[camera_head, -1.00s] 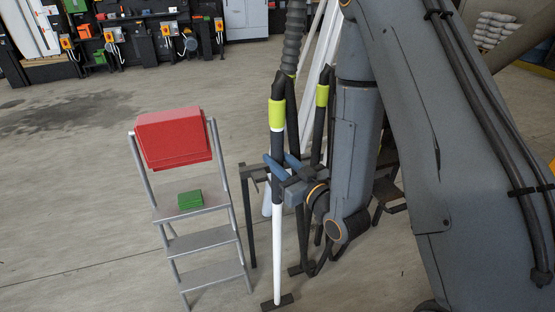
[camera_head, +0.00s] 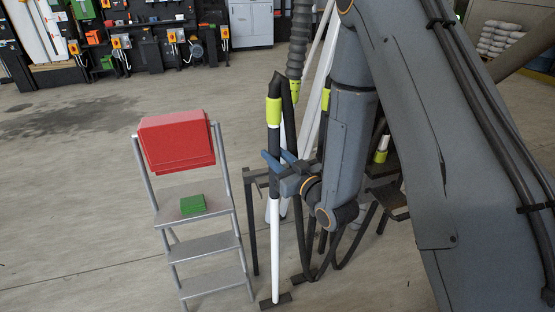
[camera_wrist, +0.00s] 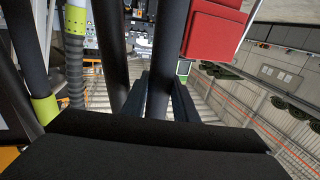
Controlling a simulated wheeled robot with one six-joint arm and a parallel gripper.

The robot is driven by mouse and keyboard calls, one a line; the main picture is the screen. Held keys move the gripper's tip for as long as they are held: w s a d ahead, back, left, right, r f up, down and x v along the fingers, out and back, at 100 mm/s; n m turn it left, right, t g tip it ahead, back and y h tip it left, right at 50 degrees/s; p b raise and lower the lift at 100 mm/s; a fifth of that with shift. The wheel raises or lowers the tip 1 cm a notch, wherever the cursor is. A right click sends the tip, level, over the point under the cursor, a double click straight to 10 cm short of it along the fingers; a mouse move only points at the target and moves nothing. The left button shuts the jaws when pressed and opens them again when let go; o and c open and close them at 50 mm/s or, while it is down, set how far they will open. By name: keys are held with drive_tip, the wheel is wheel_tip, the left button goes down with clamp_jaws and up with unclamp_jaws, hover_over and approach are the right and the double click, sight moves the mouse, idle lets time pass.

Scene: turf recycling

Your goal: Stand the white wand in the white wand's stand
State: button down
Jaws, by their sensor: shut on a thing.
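The white wand (camera_head: 275,235) has a white lower tube, a black upper part with a yellow-green band and a dark flat foot. It is nearly upright. My gripper (camera_head: 277,160) is shut on its black part below the band. In the wrist view the black tube (camera_wrist: 168,55) runs between the fingers of my gripper (camera_wrist: 160,98). The foot is at or just above the floor; I cannot tell which. A dark metal rack (camera_head: 252,172) with thin legs stands just behind the wand. It is partly hidden by my arm, and I cannot make out which part is the wand's stand.
A step ladder (camera_head: 205,242) stands close on the left, with a red box (camera_head: 175,143) at its top and a green box (camera_head: 192,204) on a step. Another banded wand (camera_head: 382,150) shows right of my arm. A ribbed hose (camera_head: 299,40) hangs behind. Open floor lies left.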

drive_tip(key=shift+w+a+f+b, duration=0.1)
drive_tip(key=shift+w+a+b, duration=0.05)
drive_tip(key=shift+w, duration=0.35)
drive_tip(key=shift+w+a+f+b, duration=0.1)
drive_tip(key=shift+w+a+b, duration=0.05)
drive_tip(key=shift+w, duration=0.3)
drive_tip(key=w+a+f+b, duration=0.2)
drive_tip(key=w+b, duration=0.1)
drive_tip(key=w, duration=0.4)
drive_tip(key=shift+w, duration=0.15)
drive_tip(key=shift+f+b, duration=0.35)
drive_tip(key=shift+b, duration=0.2)
idle(0.5)
drive_tip(key=c, duration=1.4)
unclamp_jaws()
drive_tip(key=o, duration=0.4)
drive_tip(key=shift+f, duration=0.2)
